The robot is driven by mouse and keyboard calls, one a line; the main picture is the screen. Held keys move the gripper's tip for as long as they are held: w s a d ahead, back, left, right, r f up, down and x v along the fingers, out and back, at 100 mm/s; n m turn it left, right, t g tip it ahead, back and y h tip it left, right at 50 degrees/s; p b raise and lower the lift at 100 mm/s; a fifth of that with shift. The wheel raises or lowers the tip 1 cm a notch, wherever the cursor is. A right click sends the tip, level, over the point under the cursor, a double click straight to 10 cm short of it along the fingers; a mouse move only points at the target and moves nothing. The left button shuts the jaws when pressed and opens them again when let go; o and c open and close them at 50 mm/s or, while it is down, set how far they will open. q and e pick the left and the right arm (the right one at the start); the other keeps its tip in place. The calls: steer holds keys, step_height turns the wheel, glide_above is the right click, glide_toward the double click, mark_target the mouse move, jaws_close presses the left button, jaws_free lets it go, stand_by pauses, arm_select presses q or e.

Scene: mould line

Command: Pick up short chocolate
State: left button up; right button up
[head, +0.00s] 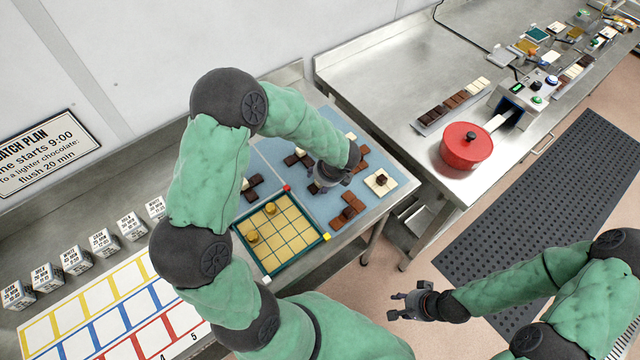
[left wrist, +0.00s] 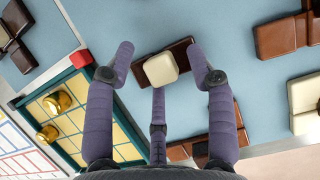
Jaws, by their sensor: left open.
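Several chocolate pieces lie on the blue mat (head: 312,205). A short dark chocolate bar with a cream square on it (left wrist: 178,62) lies between the spread fingers of my left gripper (left wrist: 165,62) in the left wrist view. The fingers are open and I see no contact with it. In the head view my left gripper (head: 326,183) hangs low over the mat, and the piece beneath is hidden by it. My right gripper (head: 396,306) is open and empty, over the floor away from the table.
Brown chocolates (head: 348,210) and a cream piece with a dark top (head: 381,182) lie close by. A green-framed grid tray (head: 268,274) with gold knobs borders the mat. A red pot (head: 465,148) stands on the other steel table (head: 385,85).

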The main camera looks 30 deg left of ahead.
arm_select(q)
steer(key=c, duration=1)
steer(key=shift+r, duration=0.1)
steer(key=shift+c, duration=0.2)
steer(key=shift+r, duration=0.6)
jaws_close()
step_height(320, 180, up, 2)
steer(key=shift+s+d+r+p, duration=0.1)
steer(key=shift+r+p, duration=0.15)
steer(key=shift+p, duration=0.35)
steer(key=s+d+r+p, duration=0.2)
steer(key=s+d+r, duration=0.3)
steer(key=s+r, duration=0.6)
steer(key=r+p, duration=0.1)
steer(key=p, duration=0.1)
steer(key=s+r+p, duration=0.1)
steer(key=r+p, duration=0.1)
steer(key=s+r+p, duration=0.1)
steer(key=r+p, duration=0.1)
steer(key=shift+a+r+p, duration=0.1)
steer(key=shift+p, duration=0.3)
